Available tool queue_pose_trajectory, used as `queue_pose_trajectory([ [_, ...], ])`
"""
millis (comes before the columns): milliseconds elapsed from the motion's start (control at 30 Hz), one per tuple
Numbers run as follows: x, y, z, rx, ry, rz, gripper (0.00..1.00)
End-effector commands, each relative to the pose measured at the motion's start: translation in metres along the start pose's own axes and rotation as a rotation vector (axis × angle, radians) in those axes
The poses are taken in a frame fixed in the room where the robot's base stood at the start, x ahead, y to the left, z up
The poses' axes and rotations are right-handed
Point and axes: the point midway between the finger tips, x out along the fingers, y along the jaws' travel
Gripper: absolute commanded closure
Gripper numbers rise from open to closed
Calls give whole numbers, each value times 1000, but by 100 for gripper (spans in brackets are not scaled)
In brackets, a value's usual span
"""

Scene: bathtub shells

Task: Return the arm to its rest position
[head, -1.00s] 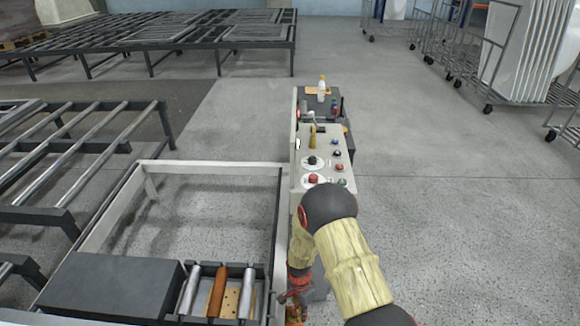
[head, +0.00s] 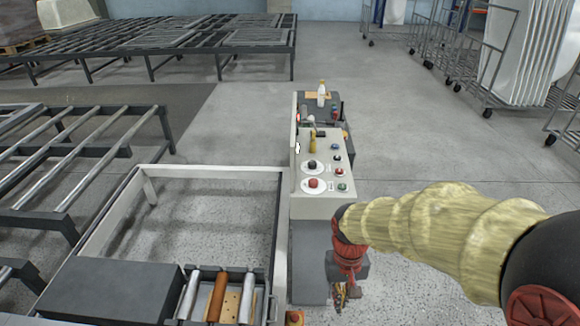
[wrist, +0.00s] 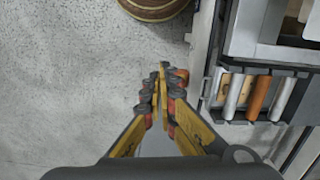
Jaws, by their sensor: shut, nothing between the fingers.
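My gripper (head: 342,296) hangs low in the head view, just right of the control console's base, at the end of my yellow-sleeved arm. In the wrist view my gripper (wrist: 158,85) has its yellow and dark fingers closed together at the tips, with nothing between them. It points down over bare grey floor. My arm comes in from the right edge of the head view, bends down at a red joint and covers part of the floor there.
The control console (head: 326,205) with buttons stands left of my arm. Left of it is a frame with a roller tray (head: 246,322), also in the wrist view (wrist: 240,118). A round wooden object (wrist: 150,8) sits on the floor. Wire carts (head: 470,75) stand at back right; the middle floor is clear.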

Motion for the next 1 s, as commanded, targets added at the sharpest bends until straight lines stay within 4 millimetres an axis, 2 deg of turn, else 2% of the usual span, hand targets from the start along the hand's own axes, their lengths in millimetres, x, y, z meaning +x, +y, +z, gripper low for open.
queue_pose_trajectory([
  [33, -15, 4, 9, -13, 29, -3, 100],
  [200, -54, 17, 38, -48, 113, -8, 100],
  [600, -128, 42, 96, 8, 381, -8, 100],
  [800, -163, 51, 112, 42, 520, -2, 100],
  [1000, -179, 56, 118, 61, 580, 3, 100],
])
